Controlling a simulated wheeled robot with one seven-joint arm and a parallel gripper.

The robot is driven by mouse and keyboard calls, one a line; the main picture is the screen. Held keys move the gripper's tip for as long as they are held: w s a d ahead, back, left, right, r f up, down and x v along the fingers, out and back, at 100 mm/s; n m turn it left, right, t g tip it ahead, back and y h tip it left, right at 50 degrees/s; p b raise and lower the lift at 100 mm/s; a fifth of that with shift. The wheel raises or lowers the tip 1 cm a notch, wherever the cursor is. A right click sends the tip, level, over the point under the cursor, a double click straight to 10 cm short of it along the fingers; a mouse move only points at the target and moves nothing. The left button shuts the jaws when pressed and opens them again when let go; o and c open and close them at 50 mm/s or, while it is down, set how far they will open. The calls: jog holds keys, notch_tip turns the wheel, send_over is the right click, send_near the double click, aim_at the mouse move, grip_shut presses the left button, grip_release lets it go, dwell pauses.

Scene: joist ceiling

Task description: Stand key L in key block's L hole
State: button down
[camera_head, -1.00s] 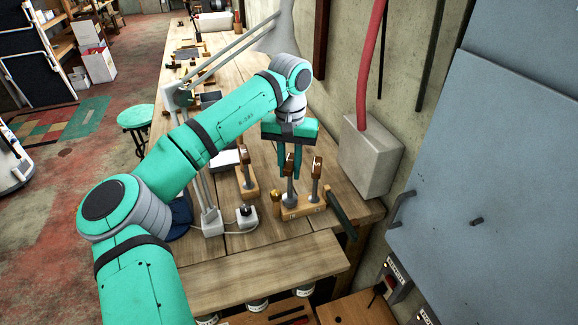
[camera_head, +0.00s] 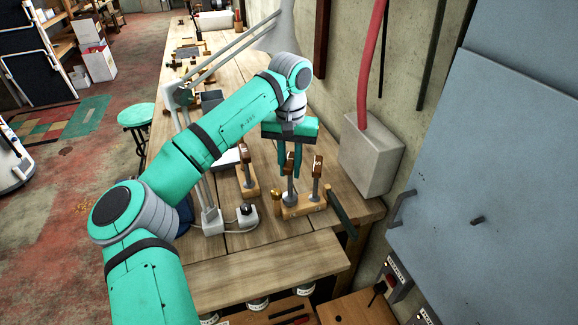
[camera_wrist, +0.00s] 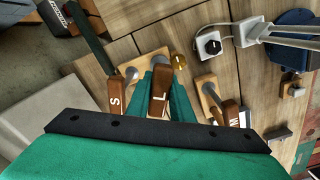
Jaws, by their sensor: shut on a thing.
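My gripper (camera_head: 290,172) points down over the bench, shut on key L (camera_wrist: 160,98), which has a brown wooden head and a grey shaft. The L on its head shows in the wrist view. Key L is upright over the wooden key block (camera_head: 305,210), and its lower end meets the block in the head view. I cannot tell whether it is in the hole or just above it. Key S (camera_head: 317,170) stands in the same block to the right of key L. A brass knob (camera_head: 276,196) is at the block's left end.
Key M (camera_wrist: 231,110) stands in a separate wooden block (camera_wrist: 209,92) close beside my gripper. A grey wall box (camera_head: 372,158) is to the right.

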jog(key=shift+f, duration=1.25)
dwell(0.8)
jog(key=shift+f, duration=0.3)
jog(key=c, duration=1.5)
grip_release()
jog(key=shift+a+f, duration=0.1)
